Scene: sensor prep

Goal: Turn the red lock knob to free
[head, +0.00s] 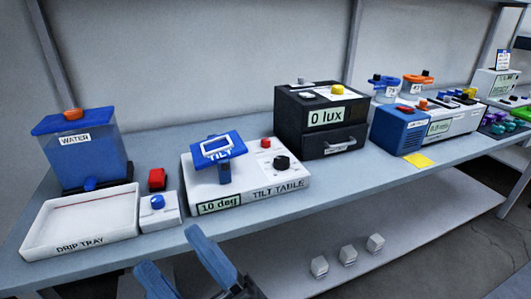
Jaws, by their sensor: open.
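A small red knob (266,143) stands on the back of the white tilt table box (290,187), beside a black dial knob (282,163). It is most likely the red lock knob; its turn position is too small to read. The tilt table's blue platform (232,150) is marked TILT, and the front display (220,205) reads 10 deg. My gripper (166,250) shows its two blue fingers at the bottom of the head view. It is open and empty, in front of the bench edge, nearer than the tilt table and apart from it.
Left of the tilt table are a white drip tray (82,243), a blue water tank (84,155), a red block (156,179) and a small blue-knobbed box (158,215). Right are a black 0 lux box (318,120) and a blue device (400,130). Small white blocks (348,255) lie on the lower shelf.

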